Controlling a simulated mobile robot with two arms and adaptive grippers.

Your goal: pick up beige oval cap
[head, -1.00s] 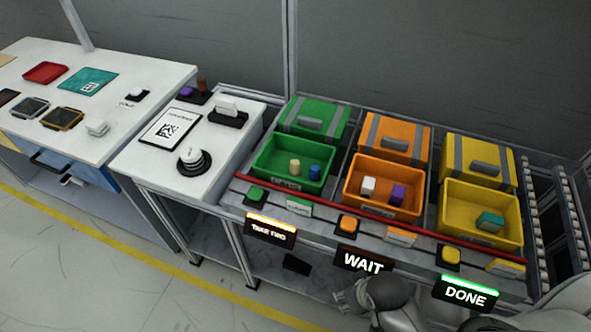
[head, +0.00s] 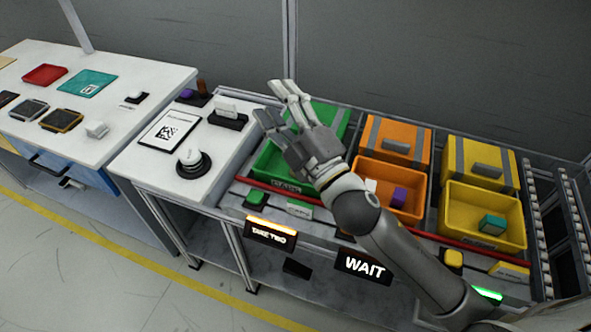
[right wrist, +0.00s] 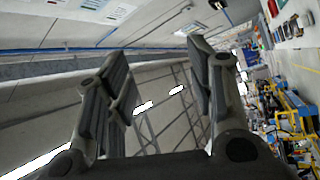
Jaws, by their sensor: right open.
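My right gripper (head: 272,103) is raised over the green bin (head: 268,163), with its fingers spread and pointing up and to the left. It is open and empty; the right wrist view shows its two finger pairs (right wrist: 160,78) apart with nothing between them. No beige cap shows now. The hand and wrist cover most of the bin's inside, where a beige piece and a blue piece showed earlier. My left gripper is not in view.
The orange bin (head: 419,209) holds a white and a purple piece (head: 400,196). The yellow bin (head: 460,222) holds a teal piece (head: 492,224). A red rail (head: 455,239) runs along the bin fronts. A white table (head: 150,75) stands left.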

